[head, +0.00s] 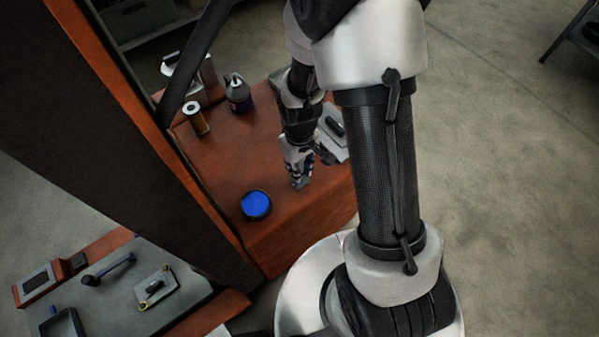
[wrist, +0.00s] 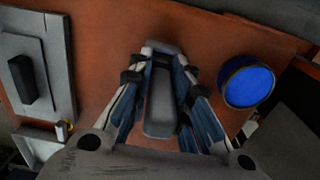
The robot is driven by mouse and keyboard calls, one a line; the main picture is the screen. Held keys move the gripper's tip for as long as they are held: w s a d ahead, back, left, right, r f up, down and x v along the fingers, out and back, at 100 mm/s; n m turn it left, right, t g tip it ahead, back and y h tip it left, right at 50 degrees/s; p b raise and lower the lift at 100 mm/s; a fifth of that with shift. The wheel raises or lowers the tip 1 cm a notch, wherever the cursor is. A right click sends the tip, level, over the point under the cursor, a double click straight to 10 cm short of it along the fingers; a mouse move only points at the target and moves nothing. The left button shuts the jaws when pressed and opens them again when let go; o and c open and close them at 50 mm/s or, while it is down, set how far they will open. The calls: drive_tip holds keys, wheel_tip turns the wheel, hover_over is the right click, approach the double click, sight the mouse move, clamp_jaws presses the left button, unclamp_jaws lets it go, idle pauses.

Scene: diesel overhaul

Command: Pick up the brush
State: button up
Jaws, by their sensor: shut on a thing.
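My gripper (head: 299,181) is over the red-brown bench top, right of the blue-topped round tin. In the wrist view, its two blue-and-white fingers (wrist: 158,95) are shut on a long grey block, which I take to be the brush (wrist: 160,112). The brush lies lengthwise between the fingers, and its far end sticks out past them. Its underside and any bristles are hidden. I cannot tell whether it still touches the bench. In the head view I cannot make out the brush apart from the gripper.
The blue-topped tin (wrist: 248,84) stands close on the right in the wrist view. A grey plate with a dark block (wrist: 24,80) lies at the left.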

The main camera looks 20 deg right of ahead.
clamp_jaws()
wheel_tip(320, 180, up, 10)
drive_tip(key=p, duration=0.3)
drive_tip(key=shift+p, duration=0.4)
